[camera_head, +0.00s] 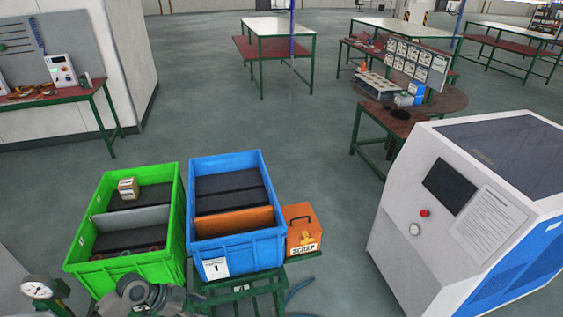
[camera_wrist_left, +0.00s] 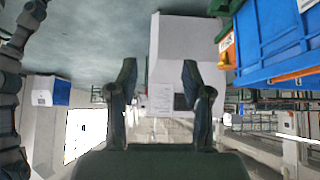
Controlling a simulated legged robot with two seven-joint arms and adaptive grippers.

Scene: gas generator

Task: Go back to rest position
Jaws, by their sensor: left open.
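My left gripper (camera_wrist_left: 158,70) shows in the left wrist view with its two dark fingers spread apart and nothing between them. In the head view, a dark grey part of an arm (camera_head: 146,296) shows at the bottom edge, in front of the green crate (camera_head: 80,262); no gripper fingers can be made out there. My right gripper is in neither view.
A blue crate (camera_head: 238,247) stands beside the green one, on a green stand (camera_head: 243,290). An orange scrap box (camera_head: 300,217) is to its right. A white machine (camera_head: 405,225) stands at the right. A pressure gauge (camera_head: 38,290) is at lower left. Floor beyond the crates is clear.

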